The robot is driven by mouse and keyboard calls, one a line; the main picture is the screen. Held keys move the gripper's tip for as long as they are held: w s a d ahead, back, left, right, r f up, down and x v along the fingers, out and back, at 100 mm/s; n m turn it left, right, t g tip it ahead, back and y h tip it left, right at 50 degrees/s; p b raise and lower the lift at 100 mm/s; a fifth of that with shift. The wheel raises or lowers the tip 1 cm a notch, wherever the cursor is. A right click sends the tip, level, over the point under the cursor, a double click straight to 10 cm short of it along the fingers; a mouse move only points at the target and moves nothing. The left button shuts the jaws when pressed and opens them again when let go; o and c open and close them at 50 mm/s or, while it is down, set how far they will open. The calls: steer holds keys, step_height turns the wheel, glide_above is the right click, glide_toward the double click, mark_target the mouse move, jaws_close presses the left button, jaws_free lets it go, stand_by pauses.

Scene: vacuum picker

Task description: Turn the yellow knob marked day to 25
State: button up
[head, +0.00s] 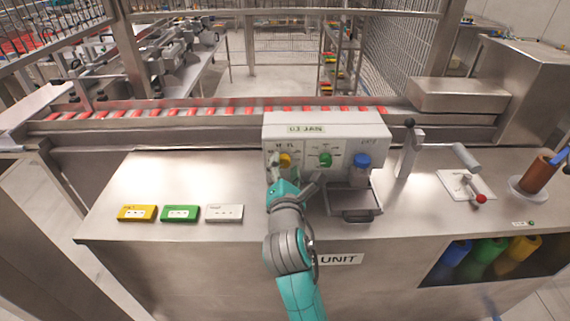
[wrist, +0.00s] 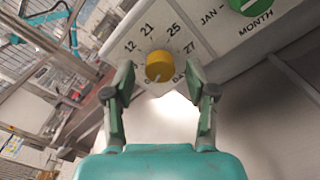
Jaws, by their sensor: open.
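The yellow knob (wrist: 159,66) sits on the white panel, with the numbers 12, 21, 25 and 27 around its upper side and a partly hidden day label below. A pale mark on the knob points down and left, away from 25. In the head view the yellow knob (head: 286,160) is the leftmost of three, partly covered by my gripper (head: 278,172). In the wrist view my gripper (wrist: 160,78) is open. Its fingers stand left and right of the knob with gaps on both sides; whether the tips reach its depth is unclear.
A green month knob (wrist: 250,5) is at upper right in the wrist view. A blue knob (head: 361,160) is farther right on the white box (head: 340,132), whose display (head: 306,129) seems to read 03 JAN. Yellow, green and white plates (head: 224,213) lie on the bench left.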

steer(key=shift+w, duration=0.7)
jaws_close()
